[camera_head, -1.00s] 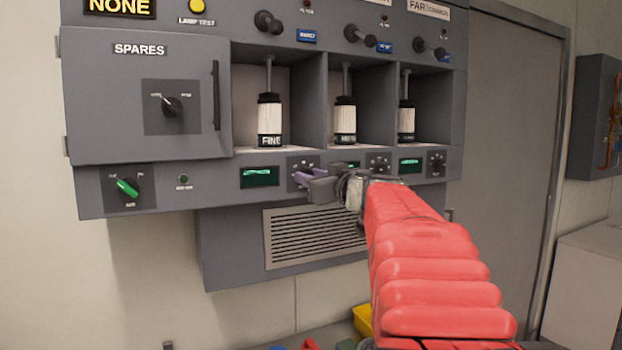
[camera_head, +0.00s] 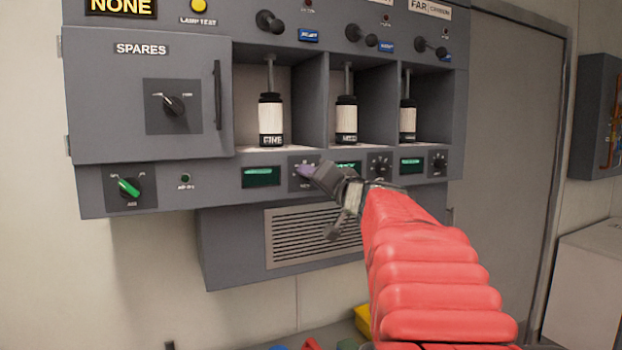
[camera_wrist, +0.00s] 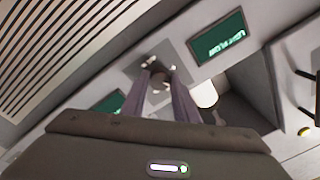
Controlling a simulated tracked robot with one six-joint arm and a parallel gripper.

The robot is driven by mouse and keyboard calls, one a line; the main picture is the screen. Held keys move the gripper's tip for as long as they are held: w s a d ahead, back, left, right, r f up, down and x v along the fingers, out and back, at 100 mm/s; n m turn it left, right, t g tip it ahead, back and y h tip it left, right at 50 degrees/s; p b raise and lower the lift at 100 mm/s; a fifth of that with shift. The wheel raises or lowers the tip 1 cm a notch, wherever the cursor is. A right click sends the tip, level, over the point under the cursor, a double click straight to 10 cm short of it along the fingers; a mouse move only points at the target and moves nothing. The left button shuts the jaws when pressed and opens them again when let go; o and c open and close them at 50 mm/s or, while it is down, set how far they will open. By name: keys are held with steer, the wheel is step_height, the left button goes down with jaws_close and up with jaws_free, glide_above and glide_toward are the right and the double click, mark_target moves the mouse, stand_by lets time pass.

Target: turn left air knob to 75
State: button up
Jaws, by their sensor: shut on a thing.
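The left air knob (camera_wrist: 160,79) is a small round knob on a grey square plate in the wrist view, between my two purple fingertips. My gripper (camera_wrist: 162,76) is shut on it. In the head view my gripper (camera_head: 308,171) is at the knob's plate (camera_head: 295,184), right of the leftmost green display (camera_head: 261,177), and its fingers hide most of the knob. The wrist is rolled, with one part of the gripper body hanging down. I cannot read the knob's setting or the display's text.
Two more knobs with plates (camera_head: 379,164) (camera_head: 438,161) sit to the right. White canisters (camera_head: 271,119) stand in open bays above. A spares door (camera_head: 148,97) and a green switch (camera_head: 129,187) are at the left. A vent grille (camera_head: 300,236) lies below the panel.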

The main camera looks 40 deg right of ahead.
steer(key=shift+f+m+g+h, duration=0.15)
steer(key=shift+m+h, duration=0.25)
steer(key=shift+m, duration=3.8)
steer(key=shift+r+m+g+h, duration=0.15)
steer(key=shift+m+h, duration=0.25)
steer(key=shift+m, duration=3.8)
steer(key=shift+f, duration=0.2)
steer(key=o, duration=1.1)
steer(key=shift+w+r, duration=0.1)
steer(key=shift+c, duration=0.2)
steer(key=shift+a, duration=0.1)
